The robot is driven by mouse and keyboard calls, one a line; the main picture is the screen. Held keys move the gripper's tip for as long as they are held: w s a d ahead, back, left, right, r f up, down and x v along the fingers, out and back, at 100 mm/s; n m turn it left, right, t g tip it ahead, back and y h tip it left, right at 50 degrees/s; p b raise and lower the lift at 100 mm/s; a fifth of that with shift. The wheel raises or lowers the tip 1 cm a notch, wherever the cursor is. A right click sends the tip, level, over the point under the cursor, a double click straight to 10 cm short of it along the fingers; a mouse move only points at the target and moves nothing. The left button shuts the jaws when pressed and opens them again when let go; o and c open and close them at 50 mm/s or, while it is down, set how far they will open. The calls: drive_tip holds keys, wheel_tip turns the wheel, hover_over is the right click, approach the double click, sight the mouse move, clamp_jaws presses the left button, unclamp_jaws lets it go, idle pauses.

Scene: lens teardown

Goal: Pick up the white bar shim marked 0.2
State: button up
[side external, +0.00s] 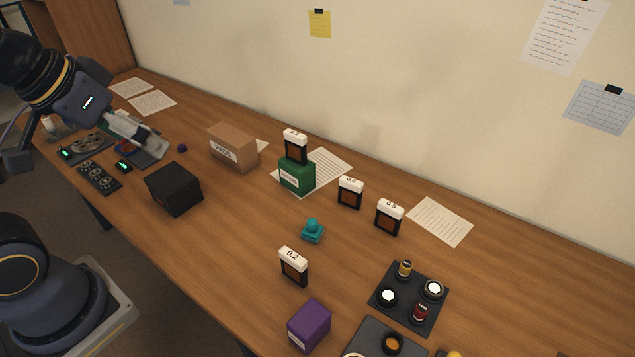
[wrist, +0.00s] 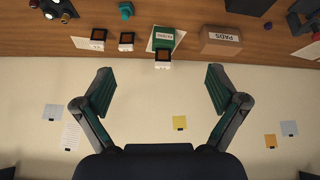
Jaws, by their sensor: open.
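The white bar shim marked 0.2 (side external: 293,266) stands upright on the table in the side view, a white bar above a dark frame with a brown window. I do not see it in the wrist view. Similar shims stand elsewhere: one marked 0.5 (side external: 389,217), one whose label is hard to read (side external: 350,193), and one on top of a green box (side external: 296,178). My gripper (side external: 155,148) is far to the left of the 0.2 shim, above the table's left end. The wrist view shows my gripper's fingers (wrist: 160,88) spread wide with nothing between them.
A teal knobbed piece (side external: 312,231) sits just behind the 0.2 shim and a purple box (side external: 309,325) in front. A dark tray of small parts (side external: 408,298) lies to the right. A black box (side external: 174,188) and brown PADS box (side external: 233,147) stand toward my gripper.

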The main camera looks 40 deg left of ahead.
drive_tip(key=w+d+n+g, duration=0.1)
drive_tip(key=w+d, duration=0.3)
drive_tip(key=w, duration=0.4)
drive_tip(key=m+g, duration=0.2)
drive_tip(key=g, duration=0.3)
hover_over(293, 255)
wheel_tip(293, 255, down, 15)
drive_tip(key=shift+m, duration=0.3)
drive_tip(key=f, duration=1.1)
drive_tip(key=shift+s+d, duration=0.25)
drive_tip(key=f, duration=0.5)
drive_tip(key=shift+w+a+f, duration=0.2)
drive_tip(key=shift+a+f, duration=0.05)
drive_tip(key=shift+f, duration=0.1)
drive_tip(key=c, duration=1.2)
drive_tip(key=shift+r, duration=0.2)
drive_tip(key=shift+c, duration=0.2)
